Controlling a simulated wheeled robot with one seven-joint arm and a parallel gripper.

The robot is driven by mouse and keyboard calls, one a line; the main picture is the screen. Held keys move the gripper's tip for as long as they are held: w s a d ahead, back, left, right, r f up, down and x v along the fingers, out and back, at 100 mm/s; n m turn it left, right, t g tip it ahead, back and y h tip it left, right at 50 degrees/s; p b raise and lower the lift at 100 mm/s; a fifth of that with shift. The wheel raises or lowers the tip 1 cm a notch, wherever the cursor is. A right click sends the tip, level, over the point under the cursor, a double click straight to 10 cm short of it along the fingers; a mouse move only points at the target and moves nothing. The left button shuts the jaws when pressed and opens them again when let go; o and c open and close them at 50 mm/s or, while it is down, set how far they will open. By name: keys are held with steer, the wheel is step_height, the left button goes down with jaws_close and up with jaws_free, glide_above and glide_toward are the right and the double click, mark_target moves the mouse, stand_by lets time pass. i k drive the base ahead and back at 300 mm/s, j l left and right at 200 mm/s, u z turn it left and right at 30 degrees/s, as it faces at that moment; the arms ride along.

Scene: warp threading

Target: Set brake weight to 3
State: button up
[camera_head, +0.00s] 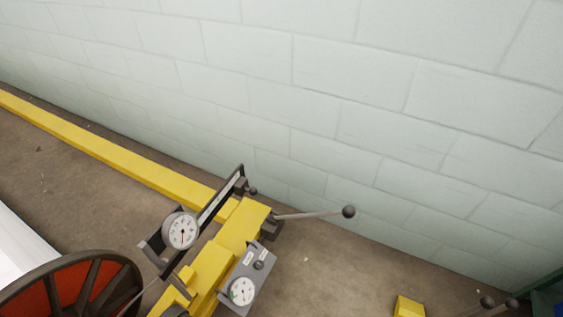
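A dark slotted bar (220,199) slopes up to the right across the yellow machine frame (243,229), with a pale scale strip along it. A small dark knob (253,191) is by the bar's upper end. I cannot tell which part is the brake weight, and its number is too small to read. My gripper does not show in the head camera view.
A lever with a black ball (348,211) sticks out right. A grey box (246,277) carries a knob and a dial. A spoked red and black wheel (75,287) is lower left. A yellow rail (110,147) runs along the pale block wall (320,90).

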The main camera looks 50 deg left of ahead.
mark_target(241, 186)
steer(key=u, duration=1.9)
